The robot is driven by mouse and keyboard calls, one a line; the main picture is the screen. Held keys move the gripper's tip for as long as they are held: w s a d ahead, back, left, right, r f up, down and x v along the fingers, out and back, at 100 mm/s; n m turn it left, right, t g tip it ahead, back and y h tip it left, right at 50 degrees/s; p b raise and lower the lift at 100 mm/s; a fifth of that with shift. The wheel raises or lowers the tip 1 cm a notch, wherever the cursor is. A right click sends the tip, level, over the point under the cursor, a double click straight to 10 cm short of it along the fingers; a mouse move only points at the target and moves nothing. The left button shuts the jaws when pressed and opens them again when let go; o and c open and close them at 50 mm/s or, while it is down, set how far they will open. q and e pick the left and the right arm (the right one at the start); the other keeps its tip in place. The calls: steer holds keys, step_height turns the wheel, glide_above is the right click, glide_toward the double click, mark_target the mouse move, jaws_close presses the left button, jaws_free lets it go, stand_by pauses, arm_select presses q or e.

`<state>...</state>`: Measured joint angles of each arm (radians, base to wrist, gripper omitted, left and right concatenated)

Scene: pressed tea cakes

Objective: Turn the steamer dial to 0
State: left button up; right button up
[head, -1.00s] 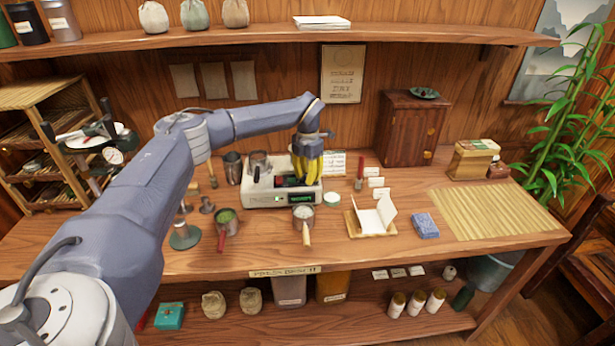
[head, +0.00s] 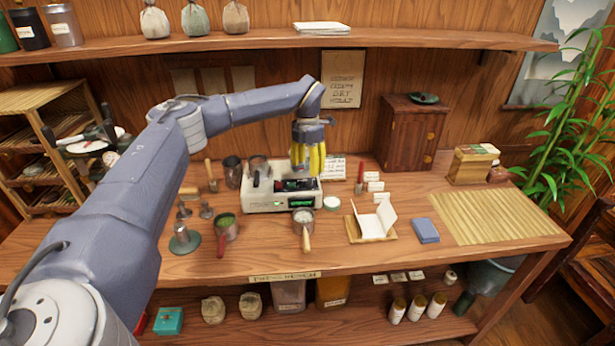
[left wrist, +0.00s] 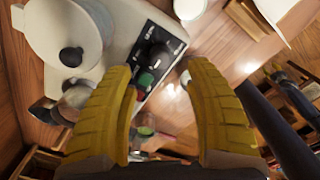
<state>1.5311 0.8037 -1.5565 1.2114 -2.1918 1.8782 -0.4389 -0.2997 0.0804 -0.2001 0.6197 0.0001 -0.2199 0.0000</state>
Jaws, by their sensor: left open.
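The steamer (head: 262,203) is a white box on the bench, with a green-lit display (head: 293,205) on its front. In the left wrist view its white body (left wrist: 105,75) carries a black panel with a dark round dial (left wrist: 157,57), a red button (left wrist: 140,95) and a green button (left wrist: 146,79). My left gripper (head: 308,172) has yellow fingers pointing down above the right part of the steamer. In the left wrist view the fingers (left wrist: 160,75) are apart with nothing between them, the panel lying beyond. The dial's setting is too small to read. My right gripper is not in view.
A handled pot (head: 303,217) and a red-handled cup (head: 227,226) stand in front. A small white dish (head: 332,203) is to its right. A slatted mat (head: 490,212) lies bare at the right.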

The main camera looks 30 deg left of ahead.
mark_target(308, 180)
arm_select(q)
steer(key=shift+r, duration=2.95)
